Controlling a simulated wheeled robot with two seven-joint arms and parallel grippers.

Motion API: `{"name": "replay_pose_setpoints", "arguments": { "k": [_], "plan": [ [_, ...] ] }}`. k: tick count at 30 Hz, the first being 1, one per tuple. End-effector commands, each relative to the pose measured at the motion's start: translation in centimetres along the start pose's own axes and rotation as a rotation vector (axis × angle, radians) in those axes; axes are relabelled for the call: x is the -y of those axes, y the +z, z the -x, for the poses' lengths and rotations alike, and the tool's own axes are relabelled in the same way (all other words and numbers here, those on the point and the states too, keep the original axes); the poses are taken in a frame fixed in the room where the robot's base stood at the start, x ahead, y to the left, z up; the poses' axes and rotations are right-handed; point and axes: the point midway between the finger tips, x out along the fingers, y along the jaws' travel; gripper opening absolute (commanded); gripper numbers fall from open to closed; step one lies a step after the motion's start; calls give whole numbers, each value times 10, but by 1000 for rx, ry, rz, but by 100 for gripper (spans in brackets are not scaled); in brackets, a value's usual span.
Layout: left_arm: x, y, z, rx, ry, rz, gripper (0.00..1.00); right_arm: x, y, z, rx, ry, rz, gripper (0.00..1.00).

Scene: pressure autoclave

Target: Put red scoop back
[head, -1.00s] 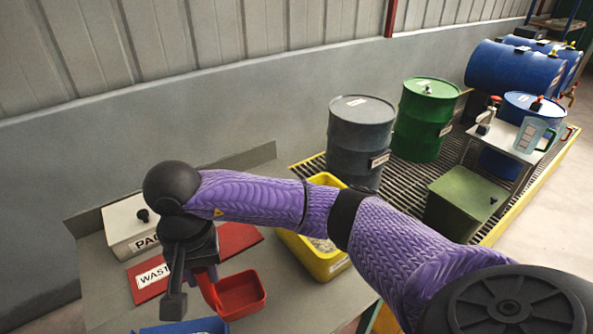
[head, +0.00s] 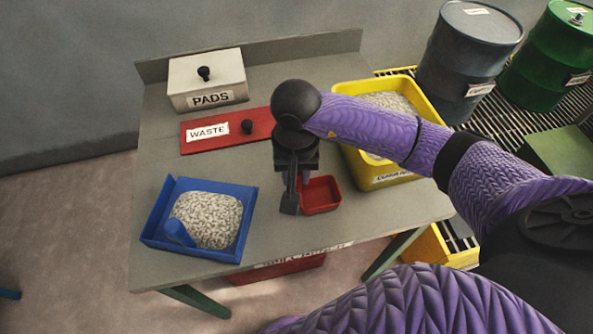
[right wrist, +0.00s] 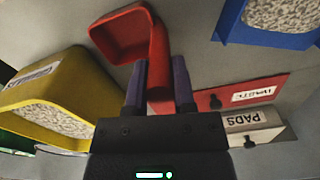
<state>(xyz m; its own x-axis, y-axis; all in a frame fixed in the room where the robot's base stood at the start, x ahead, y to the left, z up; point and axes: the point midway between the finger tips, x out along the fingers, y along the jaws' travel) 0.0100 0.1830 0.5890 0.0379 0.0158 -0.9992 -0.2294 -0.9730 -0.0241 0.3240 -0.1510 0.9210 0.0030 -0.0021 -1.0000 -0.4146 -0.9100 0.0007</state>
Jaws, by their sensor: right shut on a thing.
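A red scoop (head: 321,195) with a square open pan is held above the grey table, between the blue tray and the yellow bin. Its pan looks empty. My right gripper (head: 297,187) is shut on its handle. In the right wrist view the fingers (right wrist: 160,82) close on both sides of the red handle, and the scoop's pan (right wrist: 122,34) lies beyond them to the left. The gap between scoop and table is hard to judge. The yellow bin (head: 428,92) of pale granules is partly behind my right arm. My left gripper is out of view.
A blue tray (head: 150,233) holds granules and a blue scoop (head: 178,232). A red WASTE lid (head: 226,138) with a black knob and a PADS box (head: 207,77) are at the back left. Drums (head: 468,50) stand behind right. The front middle of the table (head: 300,232) is clear.

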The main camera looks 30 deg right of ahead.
Motion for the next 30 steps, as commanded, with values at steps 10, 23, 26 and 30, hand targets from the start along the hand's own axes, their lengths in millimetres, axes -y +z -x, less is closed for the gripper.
{"name": "replay_pose_setpoints", "arguments": {
  "k": [10, 23, 26, 30],
  "plan": [
    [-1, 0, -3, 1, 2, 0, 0, 0, 0, -2, 0, 1, -1, 67],
    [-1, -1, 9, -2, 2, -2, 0, 0, -1, 30, -5, -1, 1, 67],
    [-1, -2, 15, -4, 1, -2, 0, 0, -1, 61, -6, -2, 0, 67],
    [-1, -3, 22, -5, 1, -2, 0, 0, -1, 97, -4, -1, 0, 67]
  ]
}}
